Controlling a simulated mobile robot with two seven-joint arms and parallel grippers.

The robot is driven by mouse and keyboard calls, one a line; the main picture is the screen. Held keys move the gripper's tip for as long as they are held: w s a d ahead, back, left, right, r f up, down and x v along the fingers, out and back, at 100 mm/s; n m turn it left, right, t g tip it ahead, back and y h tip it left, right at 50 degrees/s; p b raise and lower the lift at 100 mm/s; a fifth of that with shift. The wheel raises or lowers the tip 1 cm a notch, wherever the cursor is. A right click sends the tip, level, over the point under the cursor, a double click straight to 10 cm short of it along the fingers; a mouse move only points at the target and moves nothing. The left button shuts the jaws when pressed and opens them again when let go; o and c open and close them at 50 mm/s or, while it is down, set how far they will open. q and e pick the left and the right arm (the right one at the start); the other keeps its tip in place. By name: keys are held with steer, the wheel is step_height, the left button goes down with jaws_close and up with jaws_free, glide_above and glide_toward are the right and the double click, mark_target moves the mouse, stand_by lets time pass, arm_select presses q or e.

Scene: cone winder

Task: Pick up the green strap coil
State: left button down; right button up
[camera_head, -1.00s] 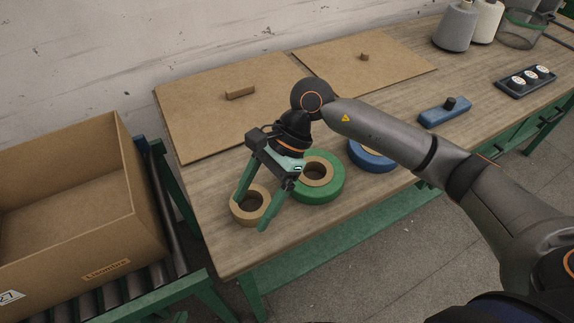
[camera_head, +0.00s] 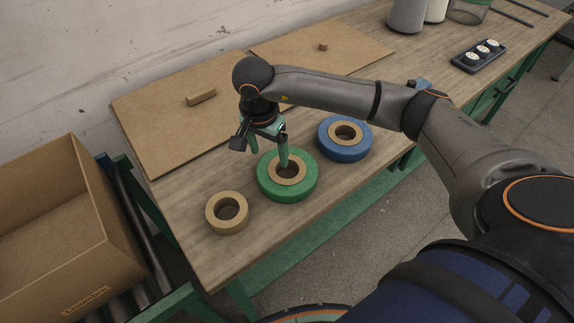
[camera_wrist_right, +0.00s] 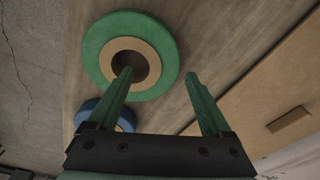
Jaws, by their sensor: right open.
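The green strap coil (camera_head: 301,192) lies flat on the wooden table, with a tan core ring around its dark hole. It also shows in the right wrist view (camera_wrist_right: 100,50). My right gripper (camera_head: 270,158) is open and empty above the coil's far side. In the wrist view the gripper (camera_wrist_right: 158,74) has one fingertip over the hole and core, and the other beyond the coil's outer edge. I cannot tell how far the tips reach down. My left gripper is not in view.
A tan coil (camera_head: 218,225) lies at the left front of the green one, and a blue coil (camera_head: 358,149) to its right. Brown boards (camera_head: 160,120) with small blocks lie behind. A cardboard box (camera_head: 88,270) stands at the left. Bare table (camera_head: 188,195) shows between coils and boards.

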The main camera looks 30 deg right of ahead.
mark_target(270, 161)
steer(key=f, duration=0.3)
steer(key=f+p, duration=0.1)
steer(key=f, duration=0.1)
steer(key=shift+w+d, duration=0.35)
steer(key=shift+w, duration=0.05)
steer(key=shift+c, duration=0.3)
steer(key=shift+r, duration=0.1)
jaws_close()
